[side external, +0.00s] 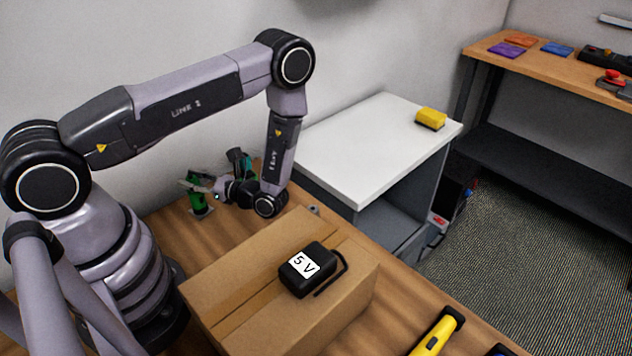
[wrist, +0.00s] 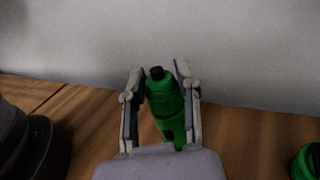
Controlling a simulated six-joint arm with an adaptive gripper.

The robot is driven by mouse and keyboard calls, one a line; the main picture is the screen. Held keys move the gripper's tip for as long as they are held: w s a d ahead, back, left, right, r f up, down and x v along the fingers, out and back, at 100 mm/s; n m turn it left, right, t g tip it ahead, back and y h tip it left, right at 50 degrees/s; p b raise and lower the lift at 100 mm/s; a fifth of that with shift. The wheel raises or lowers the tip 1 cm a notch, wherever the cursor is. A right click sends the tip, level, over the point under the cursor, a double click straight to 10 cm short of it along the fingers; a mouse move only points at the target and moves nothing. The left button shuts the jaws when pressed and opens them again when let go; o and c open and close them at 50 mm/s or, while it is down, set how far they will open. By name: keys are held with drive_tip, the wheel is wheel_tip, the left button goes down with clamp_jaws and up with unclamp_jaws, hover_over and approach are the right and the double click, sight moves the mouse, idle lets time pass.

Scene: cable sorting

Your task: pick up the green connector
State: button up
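A green connector (wrist: 165,100) with a dark tip lies between the two fingers of my gripper (wrist: 160,68) in the wrist view. The fingers run along both sides of it, very close. I cannot tell whether they press on it. In the side view my gripper (side external: 200,187) is low over the far left of the wooden table, and the green connector (side external: 197,204) shows at its fingers, partly hidden by them. Whether it rests on the table is unclear.
Another green item (wrist: 306,162) is cut off at the right edge of the wrist view. A cardboard box (side external: 222,318) with a black 5 V adapter (side external: 306,270) stands in front. A white cabinet (side external: 360,150) bears a yellow sponge (side external: 430,118). A wall is close behind.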

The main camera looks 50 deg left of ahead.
clamp_jaws()
